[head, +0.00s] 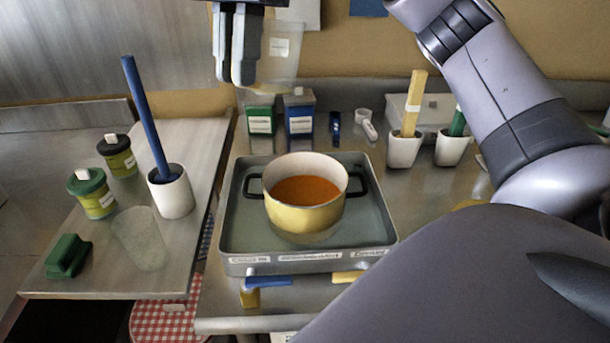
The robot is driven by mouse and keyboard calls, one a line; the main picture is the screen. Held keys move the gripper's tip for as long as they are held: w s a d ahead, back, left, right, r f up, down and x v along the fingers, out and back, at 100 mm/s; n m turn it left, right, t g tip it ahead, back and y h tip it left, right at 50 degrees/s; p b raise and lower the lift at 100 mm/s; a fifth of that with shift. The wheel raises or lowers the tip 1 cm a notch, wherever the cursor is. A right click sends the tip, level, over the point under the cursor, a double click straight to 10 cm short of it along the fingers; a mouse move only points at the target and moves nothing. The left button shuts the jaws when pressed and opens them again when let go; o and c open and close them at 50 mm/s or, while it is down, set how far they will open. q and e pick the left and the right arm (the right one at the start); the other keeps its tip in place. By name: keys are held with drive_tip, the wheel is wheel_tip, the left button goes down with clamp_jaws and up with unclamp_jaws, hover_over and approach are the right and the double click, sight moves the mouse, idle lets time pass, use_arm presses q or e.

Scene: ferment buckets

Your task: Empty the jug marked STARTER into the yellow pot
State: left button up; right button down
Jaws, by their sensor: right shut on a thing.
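The yellow pot (306,217) stands on a tray-like grey unit, with dark handles on both sides and an orange-brown content inside. My right gripper (237,75) points down at the top of the view. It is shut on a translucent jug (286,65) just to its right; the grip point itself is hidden. The jug looks roughly upright, held up beyond the pot and above the back of the counter. It bears a pale label whose text I cannot read, and I cannot tell its contents. My left gripper is not in view.
The grey unit (250,259) fills mid-counter. Green (261,122) and blue (299,118) boxes stand behind it. White cups with tools (405,150) are right.

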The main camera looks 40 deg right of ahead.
drive_tip(key=shift+s+a+r+t+h, duration=0.15)
drive_tip(key=shift+s+a+r+h, duration=0.1)
drive_tip(key=shift+s+a+h, duration=0.3)
drive_tip(key=shift+s+a+r+t+h, duration=0.1)
drive_tip(key=shift+s+a+r+h, duration=0.2)
drive_tip(key=shift+s+a, duration=0.35)
drive_tip(key=shift+s+a+r+t+h, duration=0.2)
drive_tip(key=shift+s+a+h, duration=0.25)
drive_tip(key=shift+s, duration=0.3)
wheel_tip(320, 180, up, 5)
idle(0.8)
drive_tip(key=shift+w+f, duration=0.1)
idle(0.4)
